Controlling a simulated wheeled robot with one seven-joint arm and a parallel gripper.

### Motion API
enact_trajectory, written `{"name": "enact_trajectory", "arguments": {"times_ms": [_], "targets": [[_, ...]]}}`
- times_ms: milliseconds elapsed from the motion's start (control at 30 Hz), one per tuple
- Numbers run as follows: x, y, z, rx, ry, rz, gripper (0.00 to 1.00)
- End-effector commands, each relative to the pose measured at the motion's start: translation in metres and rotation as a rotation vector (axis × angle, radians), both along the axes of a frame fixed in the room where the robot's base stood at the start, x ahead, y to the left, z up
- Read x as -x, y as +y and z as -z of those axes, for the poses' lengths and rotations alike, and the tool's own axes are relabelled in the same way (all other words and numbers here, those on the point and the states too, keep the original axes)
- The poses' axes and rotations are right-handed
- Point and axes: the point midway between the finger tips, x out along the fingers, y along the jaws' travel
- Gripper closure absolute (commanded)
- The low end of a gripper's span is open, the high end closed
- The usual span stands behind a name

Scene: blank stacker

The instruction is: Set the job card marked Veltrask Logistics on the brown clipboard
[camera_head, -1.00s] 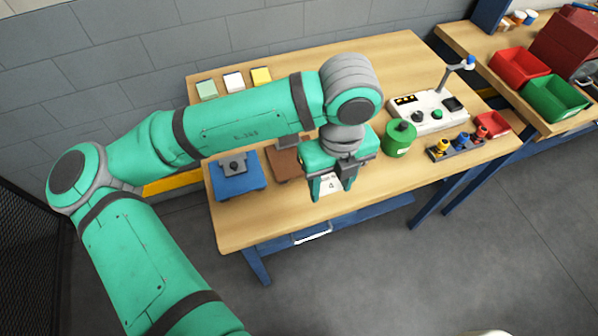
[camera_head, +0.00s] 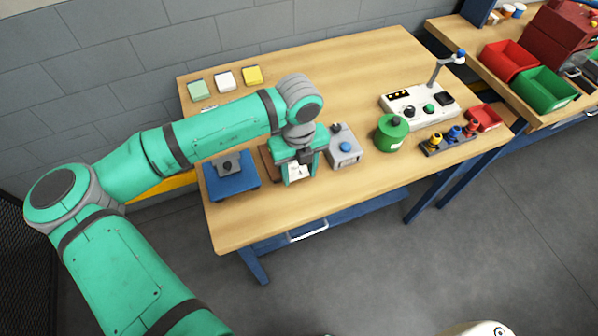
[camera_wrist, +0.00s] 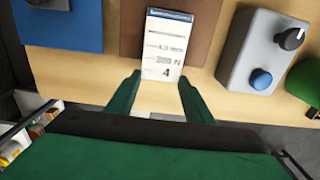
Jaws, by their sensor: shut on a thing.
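My gripper (camera_head: 299,177) is shut on a white job card (camera_head: 297,167). In the wrist view my gripper's fingertips (camera_wrist: 160,79) are at the card's near end. The card (camera_wrist: 166,48) has a blue header strip, lines of print and a large 4; the header name is too small to read. The brown clipboard (camera_wrist: 207,28) lies beneath and behind the card, which overlaps it in the picture. In the head view the brown clipboard (camera_head: 266,160) is mostly hidden by my gripper. I cannot tell whether the card touches it.
A blue clipboard (camera_head: 231,186) lies left of the brown one. A grey box with a blue knob (camera_head: 345,147) stands close on the right, with a green canister (camera_head: 391,133) beyond it. Three pads, one of them yellow (camera_head: 252,76), lie at the back. The front table strip is clear.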

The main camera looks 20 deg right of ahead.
Motion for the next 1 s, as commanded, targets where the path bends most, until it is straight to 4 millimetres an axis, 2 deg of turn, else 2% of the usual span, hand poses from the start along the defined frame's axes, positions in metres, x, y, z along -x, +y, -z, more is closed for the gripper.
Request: {"name": "enact_trajectory", "arguments": {"times_ms": [100,467,500,533,867,1000], "targets": [[0.0,0.0,0.006,-0.001,0.0,0.0,0.77],[0.0,0.0,0.009,0.0,0.001,0.0,0.77],[0.0,0.0,0.009,0.0,0.0,0.0,0.43],[0.0,0.0,0.009,0.0,0.0,0.0,0.36],[0.0,0.0,0.008,0.0,0.0,0.0,0.34],[0.0,0.0,-0.002,0.002,-0.002,0.0,0.34]]}}
